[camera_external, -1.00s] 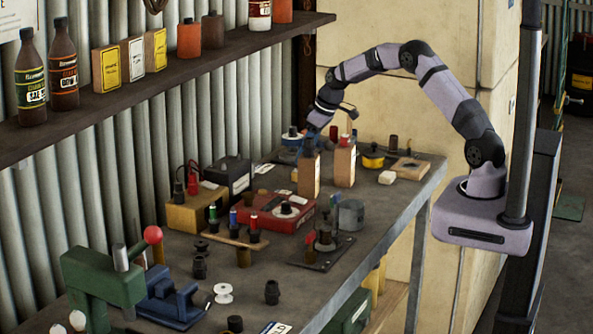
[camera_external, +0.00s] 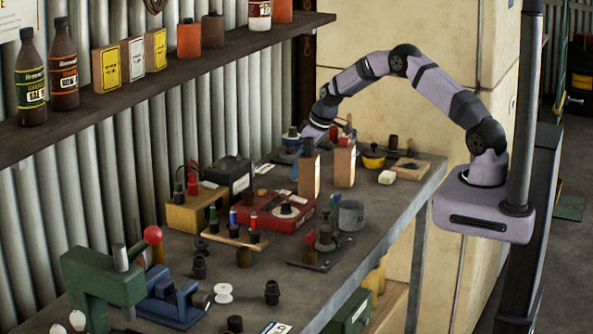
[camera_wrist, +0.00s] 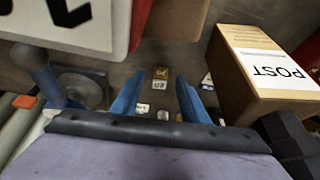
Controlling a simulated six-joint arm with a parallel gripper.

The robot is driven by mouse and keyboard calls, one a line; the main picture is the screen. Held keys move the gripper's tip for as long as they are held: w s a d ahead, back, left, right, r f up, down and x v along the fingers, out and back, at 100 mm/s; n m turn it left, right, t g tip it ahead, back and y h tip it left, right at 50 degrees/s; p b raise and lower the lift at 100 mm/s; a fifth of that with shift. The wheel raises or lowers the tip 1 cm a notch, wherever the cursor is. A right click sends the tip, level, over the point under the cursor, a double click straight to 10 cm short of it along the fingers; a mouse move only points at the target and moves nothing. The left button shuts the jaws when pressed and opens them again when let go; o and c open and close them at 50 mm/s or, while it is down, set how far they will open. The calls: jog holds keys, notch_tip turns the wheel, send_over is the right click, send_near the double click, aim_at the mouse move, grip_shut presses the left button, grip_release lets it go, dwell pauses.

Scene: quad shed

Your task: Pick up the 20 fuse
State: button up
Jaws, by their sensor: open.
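My gripper (camera_wrist: 158,98) shows in the wrist view as two blue fingers set apart, with nothing held between them. Beyond and between the fingertips is a small brown block (camera_wrist: 160,72) with a faint number that may read 20, with a pale label (camera_wrist: 158,85) just below it. Several other small pale-topped pieces, one of them here (camera_wrist: 142,108), lie lower between the fingers; their numbers are too small to read. In the external view my gripper is low at the bench's far end, largely hidden behind a tan box, and the fuses cannot be made out.
A tan box (camera_wrist: 250,90) labelled POST stands close right of the fingers. A red-and-white object (camera_wrist: 95,25) is close at upper left, and a grey round part (camera_wrist: 85,85) lies left. On the bench (camera_external: 385,205), a yellow pot (camera_external: 373,158) stands right of the boxes.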

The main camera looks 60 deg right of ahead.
grip_shut()
jog(key=shift+r, duration=0.1)
notch_tip(320, 180, up, 10)
jog(key=b, duration=0.3)
jog(key=shift+b, duration=0.3)
